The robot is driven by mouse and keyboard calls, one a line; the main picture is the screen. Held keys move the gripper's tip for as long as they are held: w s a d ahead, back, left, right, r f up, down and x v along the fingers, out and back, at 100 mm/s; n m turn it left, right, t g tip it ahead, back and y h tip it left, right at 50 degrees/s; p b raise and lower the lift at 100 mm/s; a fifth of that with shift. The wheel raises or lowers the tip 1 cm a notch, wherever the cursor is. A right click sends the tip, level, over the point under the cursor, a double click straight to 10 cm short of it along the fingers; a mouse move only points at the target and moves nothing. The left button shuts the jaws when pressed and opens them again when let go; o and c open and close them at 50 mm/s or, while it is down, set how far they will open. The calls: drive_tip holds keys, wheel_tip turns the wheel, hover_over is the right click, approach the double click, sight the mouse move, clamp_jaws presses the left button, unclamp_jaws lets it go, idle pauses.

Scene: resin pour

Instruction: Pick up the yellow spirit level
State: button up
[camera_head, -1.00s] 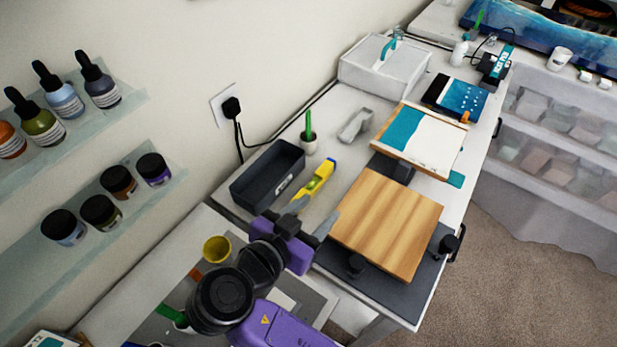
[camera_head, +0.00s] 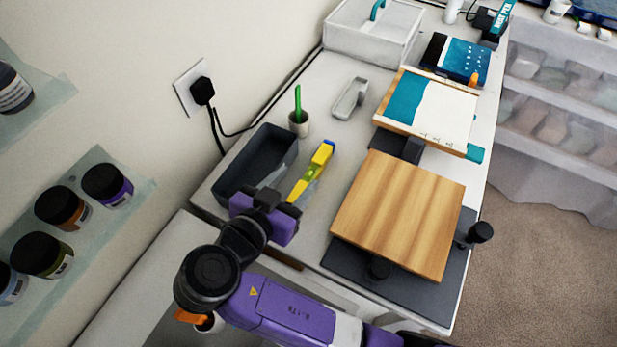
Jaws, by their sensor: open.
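The yellow spirit level (camera_head: 322,155) lies on the white worktop, between the dark grey bin and the wooden board. It has a blue end cap at its far end and a greenish vial along its body. My gripper (camera_head: 292,184) is purple and dark, with pale grey fingers spread apart, one on each side of the level's near end. The fingers hold nothing that I can see. The near end of the level is partly hidden by my gripper, and I cannot tell how high the fingers are above the worktop.
The dark grey bin (camera_head: 226,176) stands close on the left. A wooden board (camera_head: 400,213) on a dark base with black knobs is at the right.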

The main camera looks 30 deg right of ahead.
sight(310, 172)
wheel_tip(310, 172, down, 3)
drive_tip(key=shift+r+b, duration=0.1)
drive_tip(key=shift+b, duration=1)
drive_tip(key=shift+p+x, duration=0.75)
drive_tip(key=shift+x, duration=3.25)
clamp_jaws()
